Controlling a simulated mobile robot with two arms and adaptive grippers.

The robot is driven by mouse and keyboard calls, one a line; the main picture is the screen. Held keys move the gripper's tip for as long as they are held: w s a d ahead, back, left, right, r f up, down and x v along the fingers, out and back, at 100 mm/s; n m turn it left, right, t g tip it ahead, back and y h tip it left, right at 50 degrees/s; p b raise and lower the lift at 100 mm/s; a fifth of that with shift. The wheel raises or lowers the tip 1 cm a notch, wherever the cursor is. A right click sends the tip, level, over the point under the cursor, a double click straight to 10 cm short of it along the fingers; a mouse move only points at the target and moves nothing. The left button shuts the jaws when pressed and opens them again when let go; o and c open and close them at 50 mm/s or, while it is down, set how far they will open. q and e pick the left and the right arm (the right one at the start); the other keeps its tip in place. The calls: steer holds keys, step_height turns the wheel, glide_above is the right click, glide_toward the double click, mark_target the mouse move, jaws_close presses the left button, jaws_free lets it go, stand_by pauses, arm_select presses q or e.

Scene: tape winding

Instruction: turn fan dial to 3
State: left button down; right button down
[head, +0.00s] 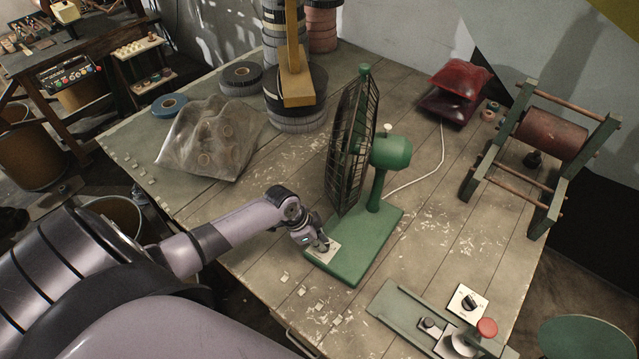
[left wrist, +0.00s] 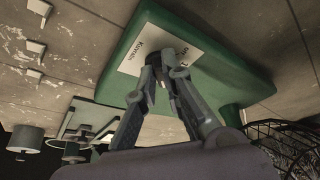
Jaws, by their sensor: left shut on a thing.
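The green fan (head: 391,152) stands on the wooden table, with its cage facing left and its flat green base (head: 372,247) toward me. A white dial plate (head: 326,257) lies on the near left part of the base. It also shows in the left wrist view (left wrist: 145,52), with small printed marks. My left gripper (head: 322,244) reaches down to this plate and is shut on the fan dial. In the left wrist view its fingertips (left wrist: 166,62) meet over the plate. The fingers hide most of the dial, so I cannot read its setting. My right gripper is not in view.
A green fixture with a red knob (head: 487,327) and a second white dial plate (head: 468,302) is at the front right. A roller stand (head: 552,135) is at the right. Tape rolls (head: 297,118) and a plastic bag (head: 208,140) lie behind my left arm.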

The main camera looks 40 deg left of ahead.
arm_select(q)
steer(key=shift+w+a+r+m+g+h+b, duration=0.1)
steer(key=shift+w+m+g+h+b, duration=0.1)
steer(key=shift+m+b, duration=0.5)
steer(key=shift+w+a+m+g+h+b, duration=0.1)
steer(key=shift+m+g+h+b, duration=0.1)
steer(key=shift+m+b, duration=0.5)
steer(key=shift+m, duration=0.3)
steer(key=c, duration=1.9)
jaws_free()
steer(key=shift+d, duration=0.1)
steer(key=shift+o, duration=1)
steer(key=shift+s, duration=0.1)
steer(key=v, duration=1.2)
